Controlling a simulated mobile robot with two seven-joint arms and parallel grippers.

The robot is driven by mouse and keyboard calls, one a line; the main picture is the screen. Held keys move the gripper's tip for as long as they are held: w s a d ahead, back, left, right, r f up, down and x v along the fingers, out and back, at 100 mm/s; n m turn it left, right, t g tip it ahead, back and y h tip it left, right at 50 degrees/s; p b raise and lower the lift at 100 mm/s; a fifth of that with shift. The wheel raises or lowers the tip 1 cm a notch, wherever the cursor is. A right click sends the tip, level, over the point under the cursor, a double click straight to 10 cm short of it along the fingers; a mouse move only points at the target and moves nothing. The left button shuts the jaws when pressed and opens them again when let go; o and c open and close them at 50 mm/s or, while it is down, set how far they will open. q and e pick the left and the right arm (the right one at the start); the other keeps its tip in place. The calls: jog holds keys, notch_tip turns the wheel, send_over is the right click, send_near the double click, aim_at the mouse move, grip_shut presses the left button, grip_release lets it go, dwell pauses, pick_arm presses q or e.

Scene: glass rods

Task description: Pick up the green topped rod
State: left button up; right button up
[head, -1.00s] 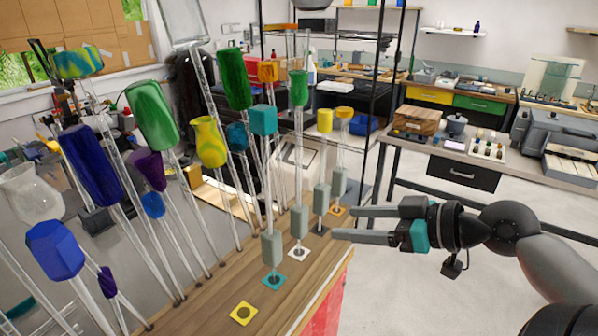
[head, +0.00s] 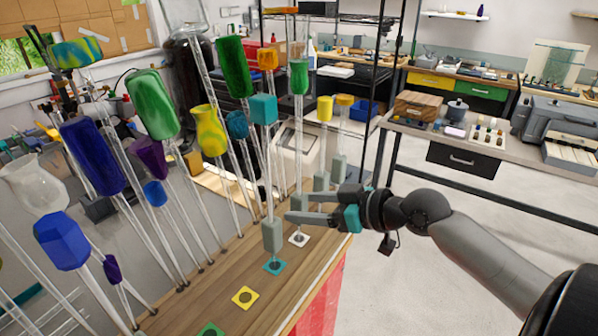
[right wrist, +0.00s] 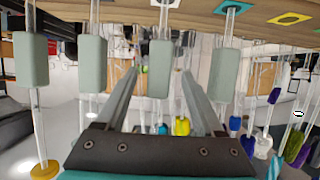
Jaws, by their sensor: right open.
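The green topped rod (head: 299,78) stands upright in the front row on the wooden table, above a white square (head: 298,239). My right gripper (head: 304,208) is open low on this rod, at its grey block, which its fingers partly hide. In the right wrist view, which is upside down, this grey block (right wrist: 159,68) appears between the two open fingers (right wrist: 160,75). Gaps show on both sides; contact cannot be told. Its green top is not clear there. My left gripper is not in view.
A teal topped rod (head: 263,109) with a grey block (head: 272,236) stands close in front. Yellow topped rods stand behind. Taller rods, some green topped (head: 152,104), crowd the left. A yellow square (head: 245,298) lies bare on the table (head: 215,285). Floor at right is clear.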

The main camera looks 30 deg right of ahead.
jog(key=shift+p+x, duration=0.6)
jog(key=shift+x, duration=1.35)
jog(key=shift+w+a+f, duration=0.15)
jog(key=shift+w+a, duration=0.1)
jog(key=shift+w, duration=0.4)
jog(key=shift+c, duration=0.2)
grip_shut()
